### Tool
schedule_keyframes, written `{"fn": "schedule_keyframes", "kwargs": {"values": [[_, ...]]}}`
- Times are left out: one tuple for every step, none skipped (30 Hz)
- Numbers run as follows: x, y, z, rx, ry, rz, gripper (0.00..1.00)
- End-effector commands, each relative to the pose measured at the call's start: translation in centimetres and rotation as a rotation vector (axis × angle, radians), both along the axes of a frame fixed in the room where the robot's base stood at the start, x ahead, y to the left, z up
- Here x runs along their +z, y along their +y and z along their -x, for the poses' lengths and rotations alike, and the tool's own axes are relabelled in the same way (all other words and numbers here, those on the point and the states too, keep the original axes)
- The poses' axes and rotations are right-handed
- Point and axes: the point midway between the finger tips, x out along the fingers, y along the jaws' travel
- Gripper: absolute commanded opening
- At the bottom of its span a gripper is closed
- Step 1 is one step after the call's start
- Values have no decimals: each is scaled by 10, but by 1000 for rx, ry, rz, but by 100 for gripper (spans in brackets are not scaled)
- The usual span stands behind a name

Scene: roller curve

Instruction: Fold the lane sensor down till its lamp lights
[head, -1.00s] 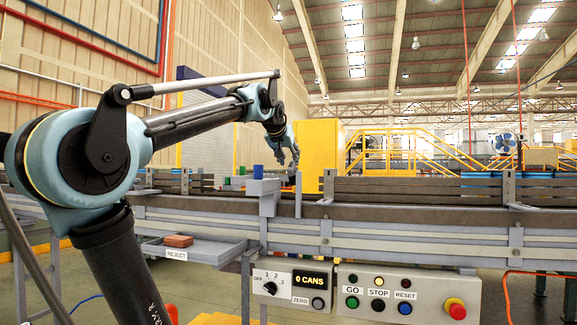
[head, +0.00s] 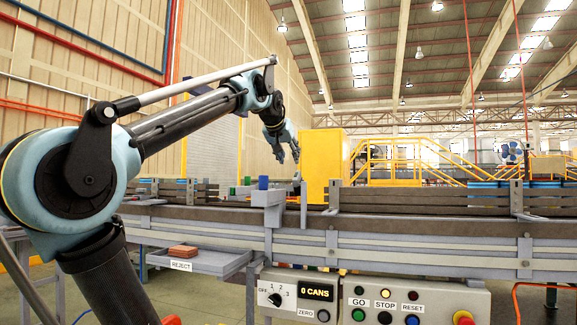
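My gripper (head: 288,156) hangs at the end of the raised arm, above the conveyor and left of the yellow cabinet. Its two fingers look apart, with nothing visible between them. A small pale grey part (head: 297,179) stands just below the fingertips, with a visible gap. It may be the lane sensor, but it is too small to be sure. I cannot make out a lit lamp on it.
The conveyor (head: 420,222) with side rails crosses the view. A grey post (head: 304,205) stands at its near edge. A reject tray (head: 218,262) holds brown pieces (head: 183,252). The control panel (head: 412,296) shows a lit yellow lamp above STOP. The counter (head: 317,292) reads 0 CANS.

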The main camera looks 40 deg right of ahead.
Motion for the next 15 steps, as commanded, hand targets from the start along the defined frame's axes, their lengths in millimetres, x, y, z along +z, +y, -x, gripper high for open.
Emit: {"fn": "schedule_keyframes", "kwargs": {"values": [[8, -3, -2, 1, 11, -14, 37], [12, -5, -3, 3, 19, -28, 37], [19, -6, -4, 4, 32, -46, 37], [25, -8, -6, 5, 43, -61, 37], [30, -9, -6, 7, 55, -79, 37], [38, -11, -8, 8, 71, -101, 37], [43, -13, -8, 9, 83, -118, 37], [48, -14, -9, 9, 95, -135, 37], [54, -15, -10, 10, 111, -158, 37], [58, -16, -10, 11, 122, -175, 37], [63, -16, -10, 11, 134, -192, 37], [68, -17, -11, 11, 152, -214, 37], [72, -18, -11, 11, 163, -230, 37], [75, -18, -11, 11, 176, -247, 37], [80, -18, -11, 11, 191, -269, 37]]}}
